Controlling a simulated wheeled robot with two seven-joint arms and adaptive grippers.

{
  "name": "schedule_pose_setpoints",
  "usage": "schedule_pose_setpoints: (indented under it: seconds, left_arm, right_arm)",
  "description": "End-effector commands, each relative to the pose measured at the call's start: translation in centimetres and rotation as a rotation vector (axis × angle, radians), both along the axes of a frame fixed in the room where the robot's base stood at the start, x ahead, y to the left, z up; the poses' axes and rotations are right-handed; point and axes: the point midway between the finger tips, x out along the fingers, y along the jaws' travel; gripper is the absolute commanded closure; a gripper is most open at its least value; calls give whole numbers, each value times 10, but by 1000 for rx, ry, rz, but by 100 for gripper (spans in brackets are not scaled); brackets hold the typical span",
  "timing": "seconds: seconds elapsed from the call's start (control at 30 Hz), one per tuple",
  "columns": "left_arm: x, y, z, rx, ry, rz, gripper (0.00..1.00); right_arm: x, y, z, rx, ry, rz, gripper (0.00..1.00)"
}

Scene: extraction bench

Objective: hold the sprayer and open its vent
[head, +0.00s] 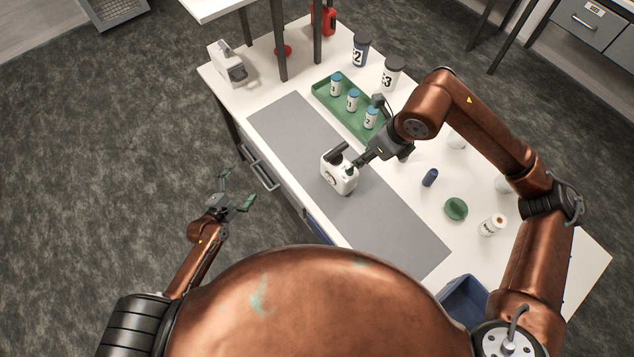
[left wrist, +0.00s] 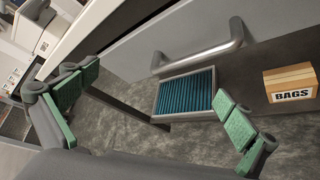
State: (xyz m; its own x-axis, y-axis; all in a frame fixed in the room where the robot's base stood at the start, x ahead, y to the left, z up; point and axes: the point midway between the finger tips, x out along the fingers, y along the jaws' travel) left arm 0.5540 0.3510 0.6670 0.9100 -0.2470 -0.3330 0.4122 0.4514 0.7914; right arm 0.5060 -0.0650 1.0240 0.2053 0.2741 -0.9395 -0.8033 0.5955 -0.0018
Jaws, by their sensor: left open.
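A white boxy bottle with a dark top and a round dark mark on its side, which looks like the sprayer (head: 336,180), stands on the grey mat (head: 283,122) in the head view. My right gripper (head: 353,168) is at its upper right side, at or touching its top; whether its fingers are closed on it is too small to tell. No vent can be made out. My left gripper (head: 238,190) is open and empty, off the bench's front edge and left of the sprayer. In the left wrist view its green-padded fingers (left wrist: 158,107) are wide apart with nothing between them.
A green tray (head: 322,97) with several blue-capped vials lies behind the sprayer. A blue cylinder (head: 430,177), green lid (head: 456,209) and white bottle (head: 491,226) stand to the right. A drawer handle (left wrist: 205,58) and BAGS box (left wrist: 290,83) show in the left wrist view.

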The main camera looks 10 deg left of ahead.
Motion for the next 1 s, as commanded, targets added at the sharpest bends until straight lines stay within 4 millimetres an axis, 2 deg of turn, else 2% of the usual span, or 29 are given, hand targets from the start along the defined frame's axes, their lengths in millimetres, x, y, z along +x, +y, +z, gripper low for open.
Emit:
schedule_pose_setpoints:
  seconds: [0.03, 0.1, 0.23, 0.3, 0.37, 0.5, 0.6, 0.7, 0.8, 1.0]
  left_arm:
    - [11, -9, 29, -88, -27, 2, 0]
    - [22, -23, 65, -222, -51, 4, 0]
    - [32, -54, 131, -479, -71, -17, 0]
    - [28, -86, 155, -628, -47, -48, 0]
    - [19, -120, 160, -726, -6, -76, 0]
    - [-7, -192, 156, -858, 86, -141, 0]
    - [-24, -234, 157, -920, 135, -185, 0]
    - [-37, -266, 162, -970, 169, -223, 0]
    - [-46, -286, 166, -998, 191, -248, 0]
    - [-46, -304, 170, -1020, 205, -268, 0]
  right_arm:
    - [0, 0, 0, 0, 0, 0, 71]
    - [0, 0, 0, 0, 0, 0, 71]
    - [0, 0, 0, 0, 0, 0, 71]
    - [0, 0, 0, 0, 0, 0, 71]
    - [0, 0, 0, 0, 0, 0, 71]
    - [0, 0, 0, 0, 0, 0, 71]
    - [0, 0, 0, 0, 0, 0, 71]
    - [0, 0, 0, 0, 0, 0, 71]
    - [0, 0, 0, 0, 0, 0, 71]
    - [0, 0, 0, 0, 0, 0, 71]
